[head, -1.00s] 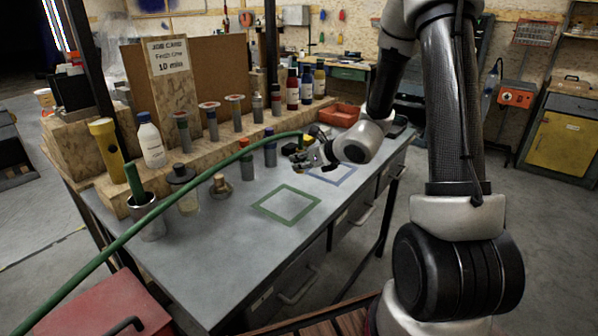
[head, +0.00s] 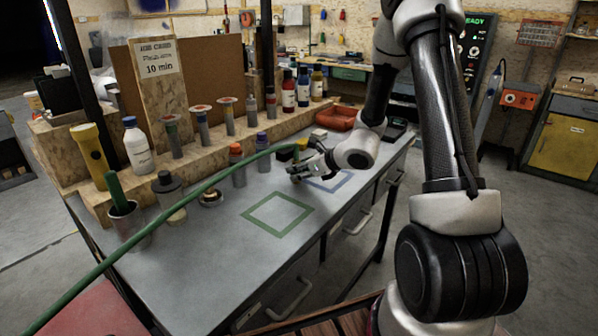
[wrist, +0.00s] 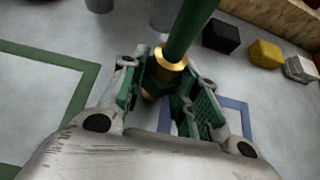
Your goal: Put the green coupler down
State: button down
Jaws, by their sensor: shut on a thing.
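My gripper (head: 302,168) is over the far right part of the grey bench, by the blue square outline (head: 331,178). In the wrist view my gripper (wrist: 165,92) is shut on the green coupler, whose brass collar (wrist: 170,62) shows between the fingers. A green hose (head: 175,206) runs from the coupler across the bench to the lower left. It also shows in the wrist view (wrist: 191,25). The green square outline (head: 278,214) lies empty, left of the gripper. The coupler's lower end is hidden by the fingers, so I cannot tell whether it touches the bench.
A black block, a yellow block (wrist: 265,53) and a pale block (wrist: 300,68) stand close beyond the gripper. A red tray (head: 337,118) is behind. Bottles and capped cylinders (head: 237,165) line the bench's back left. The bench front is clear.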

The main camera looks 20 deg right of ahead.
jog(key=shift+f, duration=0.15)
jog(key=c, duration=1.3)
grip_release()
jog(key=shift+c, duration=0.2)
jog(key=shift+o, duration=1.3)
